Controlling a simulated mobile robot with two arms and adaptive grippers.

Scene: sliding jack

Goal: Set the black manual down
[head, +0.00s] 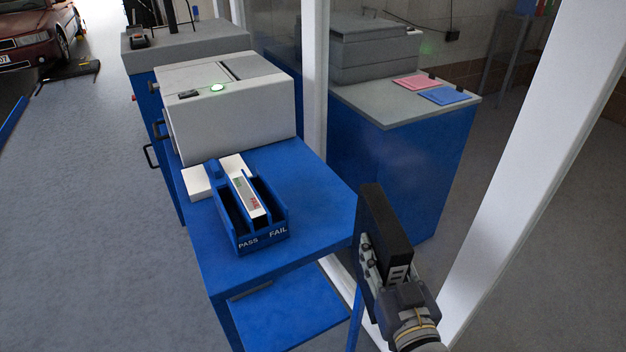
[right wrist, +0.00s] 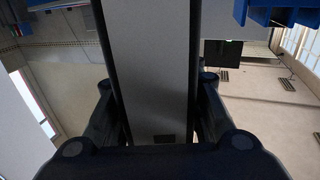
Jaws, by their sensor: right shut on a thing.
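The black manual (head: 388,225) is held upright at the right of the head view, beyond the front right corner of the blue table (head: 315,195). My right gripper (head: 372,265) is shut on its lower part. In the right wrist view the manual (right wrist: 150,60) shows as a grey slab with dark edges between the fingers (right wrist: 152,105). The manual is apart from the table in the picture; its exact height cannot be told. My left gripper is not in view.
A blue PASS/FAIL tray (head: 263,240) holding a pale box (head: 246,192) stands on the table's left part. A white machine (head: 230,105) is behind it. The table's right part is bare. A white post (head: 535,150) stands at right. Pink (head: 418,81) and blue (head: 444,97) clipboards lie on a rear cabinet.

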